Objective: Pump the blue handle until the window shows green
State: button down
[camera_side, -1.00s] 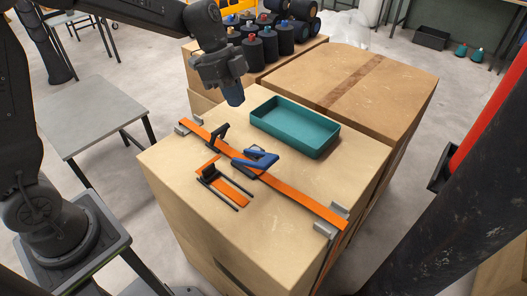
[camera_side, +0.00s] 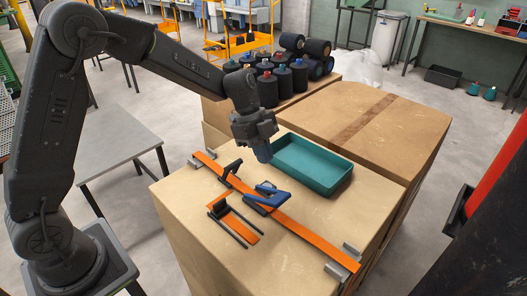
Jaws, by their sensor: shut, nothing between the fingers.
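The blue handle (camera_side: 272,195) belongs to a dark tensioner on an orange strap (camera_side: 310,240) that runs across the top of the near carton (camera_side: 190,215). The handle stands at a slant above the strap. My gripper (camera_side: 263,156) points down with its fingers shut and empty. It is above and behind the handle, beside the left end of the teal tray, and apart from the handle. A short orange strap tail (camera_side: 243,229) with black rods and a black clip (camera_side: 217,208) lies left of the handle. I cannot make out any window or its colour.
The teal tray (camera_side: 340,184) stands empty behind the strap. Black spools (camera_side: 285,78) with coloured tops stand on cartons at the back. A second taped carton (camera_side: 400,125) is at the right. Grey brackets (camera_side: 342,270) sit at the strap's right end. A grey table (camera_side: 120,140) stands left.

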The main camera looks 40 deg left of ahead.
aim_at(279, 199)
jog(key=x, duration=1)
jog(key=shift+f, duration=0.15)
jog(key=shift+x, duration=2.55)
jog(key=shift+s+d, duration=0.15)
jog(key=shift+d, duration=0.1)
notch_tip(279, 199, up, 15)
jog(key=a, duration=0.1)
jog(key=shift+w, duration=0.25)
